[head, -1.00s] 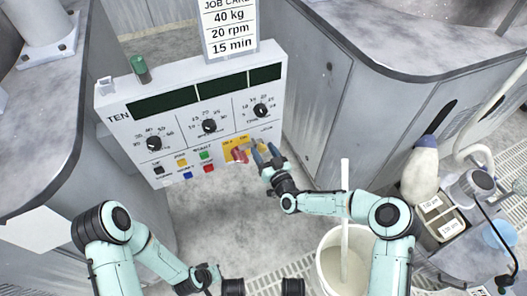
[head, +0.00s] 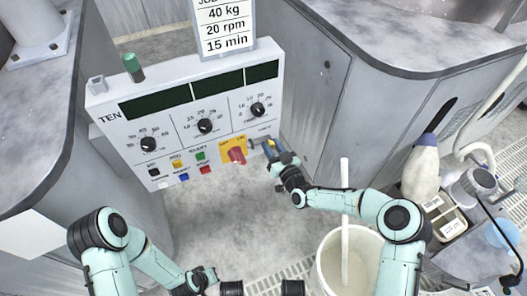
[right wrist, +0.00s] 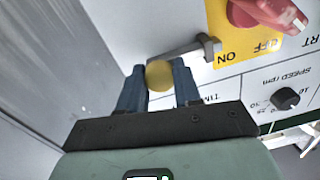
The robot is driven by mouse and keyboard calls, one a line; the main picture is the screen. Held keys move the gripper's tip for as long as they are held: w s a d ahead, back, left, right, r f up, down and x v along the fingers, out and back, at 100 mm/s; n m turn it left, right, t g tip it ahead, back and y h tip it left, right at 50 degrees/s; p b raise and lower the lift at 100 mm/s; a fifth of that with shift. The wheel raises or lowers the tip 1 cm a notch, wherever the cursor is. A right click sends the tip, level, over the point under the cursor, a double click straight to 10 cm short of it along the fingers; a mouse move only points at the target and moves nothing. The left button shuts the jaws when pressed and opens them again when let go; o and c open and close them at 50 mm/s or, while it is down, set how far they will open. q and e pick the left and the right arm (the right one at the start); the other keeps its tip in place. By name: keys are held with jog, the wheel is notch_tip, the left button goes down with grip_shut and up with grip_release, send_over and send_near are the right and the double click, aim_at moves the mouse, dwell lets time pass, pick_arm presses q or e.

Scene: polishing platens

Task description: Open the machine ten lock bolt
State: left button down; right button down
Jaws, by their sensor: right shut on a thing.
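The machine TEN control panel (head: 190,125) stands left of centre in the head view. Near its lower right is a yellow ON/OFF plate (right wrist: 233,22) with a red switch handle (head: 237,155), which also shows in the right wrist view (right wrist: 270,12). Beside the plate, a grey metal lock bolt (right wrist: 195,48) ends by a round brass-coloured knob (right wrist: 159,75). My right gripper (head: 271,148) is at the panel's lower right edge, its blue fingers shut on the knob from both sides. My left arm is at the lower left; its gripper is not visible.
A job card (head: 225,27) stands above the panel. A white bucket (head: 322,270) with a pale rod is below my right arm. Grey machine housings (head: 410,70) flank the panel. A bottle (head: 421,170) and a small tray (head: 450,220) are at right.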

pick_arm(q)
jog(key=shift+a, duration=0.1)
pick_arm(e)
jog(key=shift+w+d, duration=0.1)
jog(key=shift+d, duration=0.15)
jog(key=c, duration=0.8)
grip_release()
jog(key=p+v, duration=0.1)
jog(key=v, duration=0.1)
jog(key=shift+s+d, duration=0.1)
jog(key=shift+s, duration=0.15)
pick_arm(q)
jog(key=shift+g, duration=0.4)
jog(key=s+d+r+p, duration=0.2)
jog(key=r, duration=0.1)
jog(key=shift+s+r, duration=0.1)
pick_arm(e)
jog(key=v, duration=1)
jog(key=shift+s+d, duration=0.25)
jog(key=shift+s, duration=0.1)
